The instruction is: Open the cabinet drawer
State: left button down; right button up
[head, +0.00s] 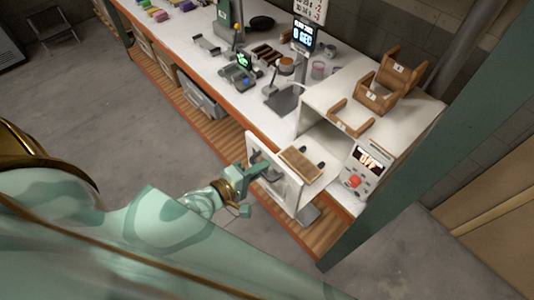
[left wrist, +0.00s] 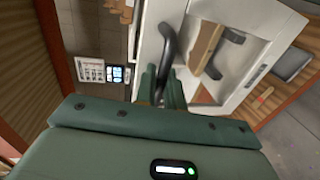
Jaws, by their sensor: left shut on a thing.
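The white cabinet (head: 318,112) stands at the right end of the bench. Its white front panel (head: 290,190) stands out from the cabinet body, with a gap behind it. A wooden board with dark grips (head: 301,164) lies between the panel and the cabinet. My left gripper (head: 262,170) is at the outer side of this panel. In the left wrist view its green fingers (left wrist: 163,88) are shut on a dark curved handle (left wrist: 168,45) on the white panel (left wrist: 148,48). The handle's lower end is hidden between the fingers. My right gripper is not in view.
A control box with a red knob (head: 354,181) is beside the opening on the right. Wooden holders (head: 376,97) sit on the cabinet top.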

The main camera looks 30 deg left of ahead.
pick_arm(q)
jog(key=shift+s, duration=0.15)
jog(key=c, duration=1.6)
grip_release()
jog(key=shift+c, duration=0.2)
jog(key=b+v, duration=0.1)
jog(key=v, duration=1.5)
jog(key=shift+b, duration=0.4)
